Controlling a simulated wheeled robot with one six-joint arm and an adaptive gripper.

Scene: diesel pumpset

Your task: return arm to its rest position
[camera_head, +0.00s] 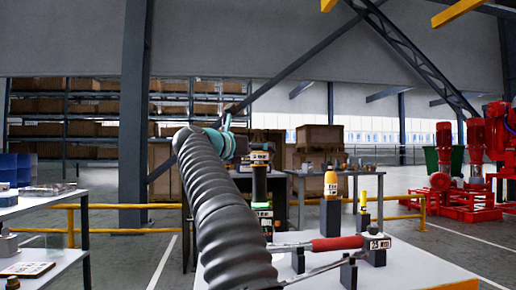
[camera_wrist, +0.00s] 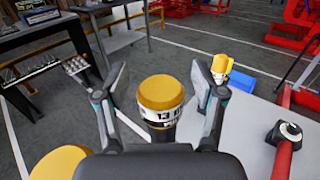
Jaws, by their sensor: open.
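My arm (camera_head: 222,205) rises in the head view as a grey ribbed hose, bending at a teal joint above the front table. My gripper (camera_wrist: 157,76) is open in the wrist view, its two fingers spread. A yellow-topped dark cylinder with a white "13" label (camera_wrist: 160,112) shows between the fingers, with a gap on each side; I cannot tell its depth from them. In the head view, the gripper's fingers are hard to make out. A black cylinder with a green ring (camera_head: 260,184) stands just below the arm's end.
The front table (camera_head: 420,266) carries a red-handled tool (camera_head: 338,243), an orange bottle (camera_head: 331,184) and a yellow item (camera_head: 363,199) on black stands. A shelved bench (camera_head: 50,202) stands left. Yellow rails (camera_head: 105,206) and red pumps (camera_head: 444,165) lie beyond.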

